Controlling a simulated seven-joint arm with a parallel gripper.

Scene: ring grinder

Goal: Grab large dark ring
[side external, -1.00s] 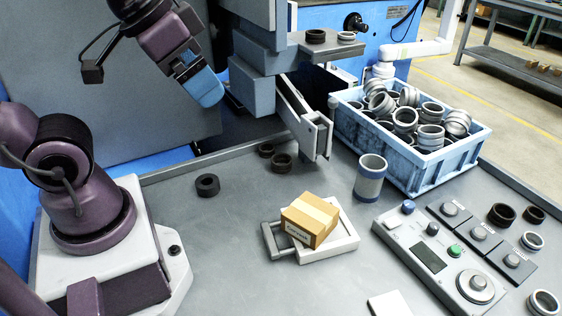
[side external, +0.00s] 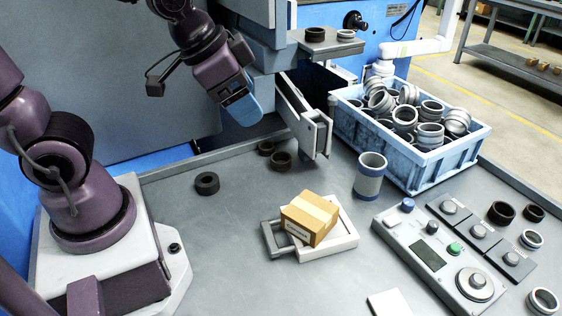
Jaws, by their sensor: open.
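Several dark rings lie about, and I cannot tell for sure which is the large one. A thick dark ring (side external: 207,183) lies flat on the grey table, left of centre. Two more, a brownish dark ring (side external: 281,161) and a smaller dark ring (side external: 265,148), lie near the machine's base. At the right, a wide dark ring (side external: 502,212) lies beside another dark ring (side external: 535,213). My gripper (side external: 245,112), with a blue end, is open and hangs above the back of the table, apart from every ring. Its fingers are hard to make out.
A blue crate (side external: 415,172) full of metal rings stands at the right. A grey cylinder (side external: 370,176) stands before it. A cardboard box (side external: 310,218) sits on a scale (side external: 343,240). A control panel (side external: 440,256) lies front right. A machine arm (side external: 308,125) juts over the table.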

